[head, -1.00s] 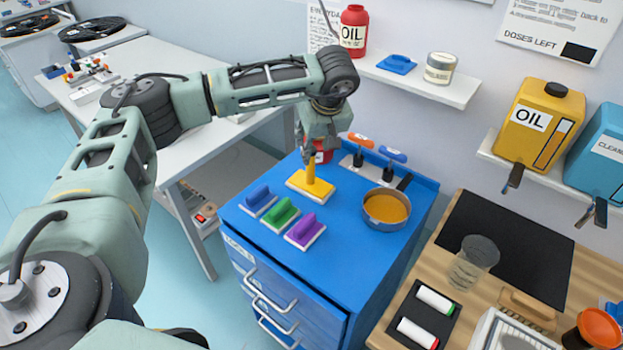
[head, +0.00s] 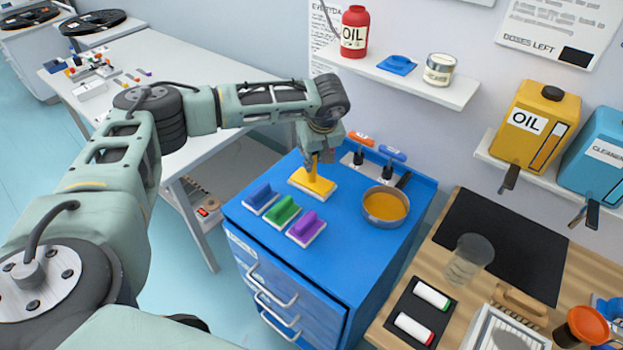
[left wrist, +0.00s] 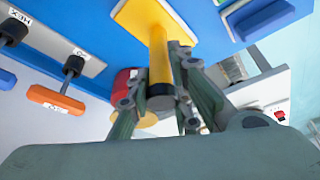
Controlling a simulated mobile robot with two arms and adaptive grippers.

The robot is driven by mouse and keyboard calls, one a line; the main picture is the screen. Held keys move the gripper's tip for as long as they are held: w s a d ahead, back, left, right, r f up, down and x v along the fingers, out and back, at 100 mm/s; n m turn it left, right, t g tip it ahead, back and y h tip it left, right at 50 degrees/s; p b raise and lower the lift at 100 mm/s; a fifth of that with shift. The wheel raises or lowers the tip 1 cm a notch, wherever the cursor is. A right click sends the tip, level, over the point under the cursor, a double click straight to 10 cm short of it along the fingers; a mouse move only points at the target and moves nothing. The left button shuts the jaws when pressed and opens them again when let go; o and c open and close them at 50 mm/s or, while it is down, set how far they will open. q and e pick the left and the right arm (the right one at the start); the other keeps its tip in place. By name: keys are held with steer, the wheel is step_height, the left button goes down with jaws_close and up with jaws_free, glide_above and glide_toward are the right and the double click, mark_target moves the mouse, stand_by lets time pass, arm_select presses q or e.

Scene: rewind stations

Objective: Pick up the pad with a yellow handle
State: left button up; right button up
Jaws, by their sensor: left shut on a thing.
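The pad with the yellow handle (head: 326,188) is at the back left of the blue cabinet's top, a yellow plate over a white base. My left gripper (head: 316,160) is above it, shut on its upright yellow handle. The left wrist view shows the yellow handle (left wrist: 159,62) between the fingers (left wrist: 165,88), with the pad's plate (left wrist: 128,18) beyond. The pad looks to be on or very near the cabinet top; I cannot tell whether it touches. My right gripper is out of view.
Blue (head: 262,198), green (head: 283,212) and purple (head: 307,228) pads stand in front on the blue cabinet (head: 345,245). A pan (head: 384,207) of yellow stuff is to the right. Orange- and blue-handled tools stand behind. A shelf (head: 440,92) is above.

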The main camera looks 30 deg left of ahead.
arm_select(q)
jaws_close()
step_height(320, 180, up, 4)
steer(key=shift+w+f+b, duration=0.15)
steer(key=shift+b, duration=1)
steer(key=w+d+r+b, duration=0.1)
steer(key=d+r+b, duration=0.2)
steer(key=d+r, duration=0.4)
steer(key=shift+w+d+r+b, duration=0.2)
steer(key=shift+d+b, duration=0.2)
steer(key=shift+d, duration=1.95)
